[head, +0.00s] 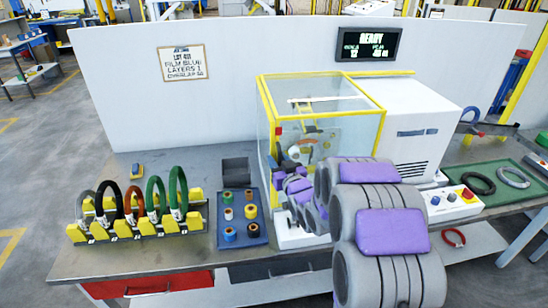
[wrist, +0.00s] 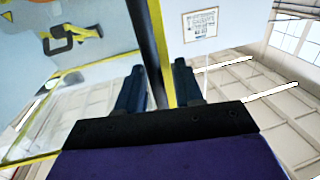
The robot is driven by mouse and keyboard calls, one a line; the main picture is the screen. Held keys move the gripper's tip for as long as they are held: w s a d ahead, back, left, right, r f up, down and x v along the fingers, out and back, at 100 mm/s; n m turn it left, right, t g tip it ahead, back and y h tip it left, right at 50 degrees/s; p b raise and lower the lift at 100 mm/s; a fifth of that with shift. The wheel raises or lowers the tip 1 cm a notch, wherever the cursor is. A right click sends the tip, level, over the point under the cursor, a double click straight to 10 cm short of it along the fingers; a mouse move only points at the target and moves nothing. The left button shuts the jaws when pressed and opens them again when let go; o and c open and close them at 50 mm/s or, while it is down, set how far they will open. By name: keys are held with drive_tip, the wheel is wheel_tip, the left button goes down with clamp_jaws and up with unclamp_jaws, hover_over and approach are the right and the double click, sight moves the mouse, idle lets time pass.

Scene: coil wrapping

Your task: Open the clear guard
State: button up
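The clear guard (head: 330,104) is a see-through box with yellow edges on the machine, and it looks closed in the head view. In the wrist view its clear panel (wrist: 90,105) fills the left side. A dark upright bar (wrist: 147,30) and a yellow edge (wrist: 161,60) run between my fingers. My gripper (wrist: 159,75) has its fingers apart around their line; contact is not clear. In the head view my gripper (head: 283,172) is at the guard's lower front left, partly hidden by my arm.
A rack (head: 135,228) of coloured coils stands left on the bench. A blue tray (head: 242,218) of tape rolls sits beside the machine. A control box (head: 452,203) and green mat (head: 510,182) lie right. A sign (head: 371,44) reads READY.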

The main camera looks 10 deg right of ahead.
drive_tip(key=shift+d, duration=0.25)
drive_tip(key=shift+c, duration=1)
drive_tip(key=shift+a, duration=0.15)
clamp_jaws()
